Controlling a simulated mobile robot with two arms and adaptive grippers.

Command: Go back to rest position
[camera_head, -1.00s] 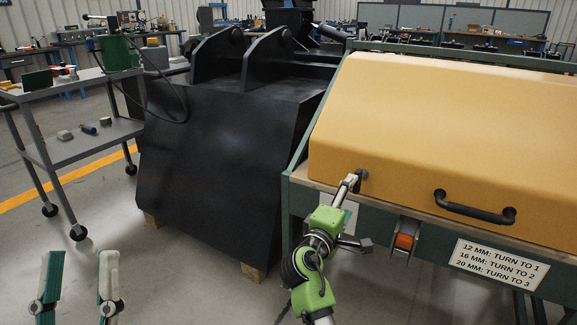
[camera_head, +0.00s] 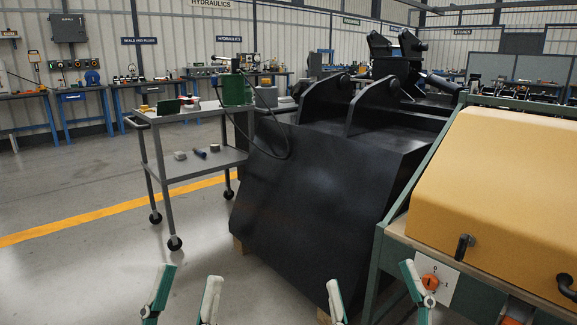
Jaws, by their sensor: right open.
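My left gripper (camera_head: 184,298) is at the bottom of the head view, left of centre. Its two green and pale fingers point up, apart, with nothing between them. My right gripper (camera_head: 376,292) is at the bottom, right of centre. Its fingers are also spread wide and empty. Its right finger overlaps the view of a white plate with an orange knob (camera_head: 430,282) on the green bench frame; I cannot tell how far apart they are.
A large black bucket (camera_head: 320,200) stands on wooden blocks ahead. A yellow cover (camera_head: 510,180) with black handles is on the green bench at right. A grey trolley (camera_head: 205,165) with tools stands left. Open floor (camera_head: 80,270) lies at lower left.

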